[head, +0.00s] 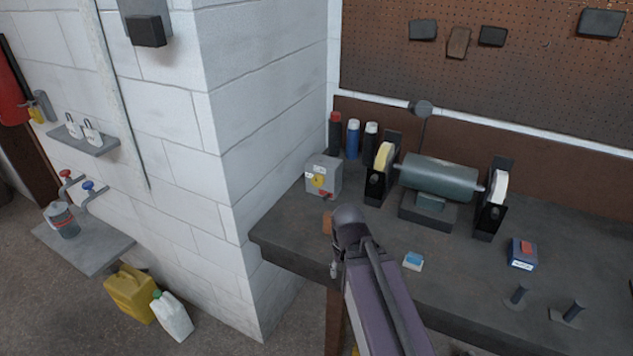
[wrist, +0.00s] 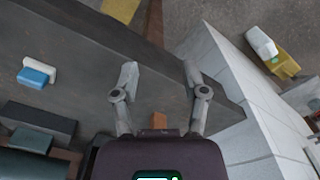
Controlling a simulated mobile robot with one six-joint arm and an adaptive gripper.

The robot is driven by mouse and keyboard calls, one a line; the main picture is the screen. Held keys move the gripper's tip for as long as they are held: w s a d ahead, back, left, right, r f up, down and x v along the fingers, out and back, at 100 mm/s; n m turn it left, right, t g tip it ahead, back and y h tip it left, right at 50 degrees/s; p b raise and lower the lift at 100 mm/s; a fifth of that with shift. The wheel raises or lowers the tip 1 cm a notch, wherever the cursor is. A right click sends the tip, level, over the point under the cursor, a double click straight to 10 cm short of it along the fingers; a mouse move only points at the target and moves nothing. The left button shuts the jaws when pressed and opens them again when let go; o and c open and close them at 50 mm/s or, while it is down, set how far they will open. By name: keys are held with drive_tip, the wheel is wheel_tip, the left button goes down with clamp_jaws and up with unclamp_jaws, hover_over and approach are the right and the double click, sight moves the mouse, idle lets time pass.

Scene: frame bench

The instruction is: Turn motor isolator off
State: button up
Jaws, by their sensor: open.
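The motor isolator (head: 323,174) is a small grey box on the back left of the dark bench, beside the wall corner. It has a round yellow dial (head: 319,181) on its front, with a small red part low at its right. The dial's exact setting is too small to tell. My gripper (wrist: 160,70) is open and empty, its two grey fingers spread apart. In the head view it is mostly behind my wrist, near the bench's front left edge, in front of the isolator and apart from it. The isolator does not show in the wrist view.
A bench grinder (head: 438,176) stands right of the isolator, with several spray cans (head: 353,139) behind. A small brown block (head: 327,223) lies close to my wrist. A blue and white block (head: 413,261) and a blue box (head: 522,254) lie on the bench (head: 460,300).

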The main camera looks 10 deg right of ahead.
drive_tip(key=o, duration=0.6)
drive_tip(key=shift+w, duration=0.15)
drive_tip(key=m+t+h+b, duration=0.6)
drive_tip(key=t+h+b, duration=0.3)
drive_tip(key=t+b, duration=0.1)
approach(316, 181)
drive_tip(key=v, duration=0.4)
drive_tip(key=shift+w+d+f, duration=0.1)
drive_tip(key=shift+d, duration=0.05)
drive_tip(key=b+x, duration=0.5)
drive_tip(key=x, duration=0.7)
drive_tip(key=shift+w+f, duration=0.1)
drive_tip(key=shift+x, duration=0.8)
